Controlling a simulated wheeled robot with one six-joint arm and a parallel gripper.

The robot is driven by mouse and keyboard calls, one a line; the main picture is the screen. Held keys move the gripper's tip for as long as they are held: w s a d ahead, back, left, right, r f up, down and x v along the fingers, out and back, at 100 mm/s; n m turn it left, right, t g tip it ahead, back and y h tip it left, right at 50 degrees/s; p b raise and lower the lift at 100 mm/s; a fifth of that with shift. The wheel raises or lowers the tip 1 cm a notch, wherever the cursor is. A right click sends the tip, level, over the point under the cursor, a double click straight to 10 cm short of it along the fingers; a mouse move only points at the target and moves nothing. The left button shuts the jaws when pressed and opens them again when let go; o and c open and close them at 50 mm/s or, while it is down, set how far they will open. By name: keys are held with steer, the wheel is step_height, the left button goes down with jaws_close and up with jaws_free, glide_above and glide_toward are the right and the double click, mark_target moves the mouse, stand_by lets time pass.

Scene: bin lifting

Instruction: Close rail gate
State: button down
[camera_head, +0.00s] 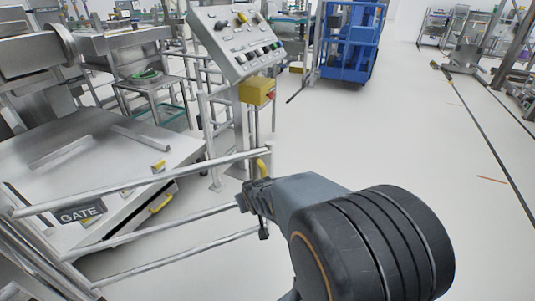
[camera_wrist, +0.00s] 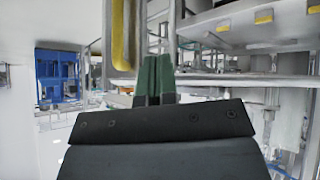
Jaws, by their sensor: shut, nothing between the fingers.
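The rail gate (camera_head: 140,188) has silver horizontal rails and a dark "GATE" sign (camera_head: 80,213). It runs from the lower left to near the control-panel post in the head view. A yellow handle (camera_head: 262,168) stands upright at its right end, and shows as a yellow bar (camera_wrist: 120,35) in the wrist view. My gripper (camera_head: 254,192) is at that end, just below the handle. In the wrist view its green fingers (camera_wrist: 154,78) are together and empty, right of the yellow bar. Whether they touch the gate is unclear. My wrist hides part of the gate's end.
A sloped control panel (camera_head: 235,40) and a yellow box (camera_head: 257,92) with a red button stand behind the gate's end. A steel platform (camera_head: 95,165) lies behind the rails. A blue cart (camera_head: 350,40) stands farther back. The floor to the right is clear.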

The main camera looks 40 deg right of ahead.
mark_target(262, 153)
steer(key=d+m+t+h+p, duration=0.1)
steer(key=d+t+p, duration=0.1)
steer(key=d+t, duration=0.9)
steer(key=shift+g, duration=0.6)
steer(key=w+d, duration=0.1)
steer(key=w, duration=0.3)
steer(key=w+d+b, duration=0.1)
steer(key=w, duration=0.4)
steer(key=w+d, duration=0.1)
steer(key=w, duration=0.4)
steer(key=shift+w+d+r, duration=0.1)
steer(key=shift+d+r, duration=0.05)
steer(key=shift+d, duration=0.25)
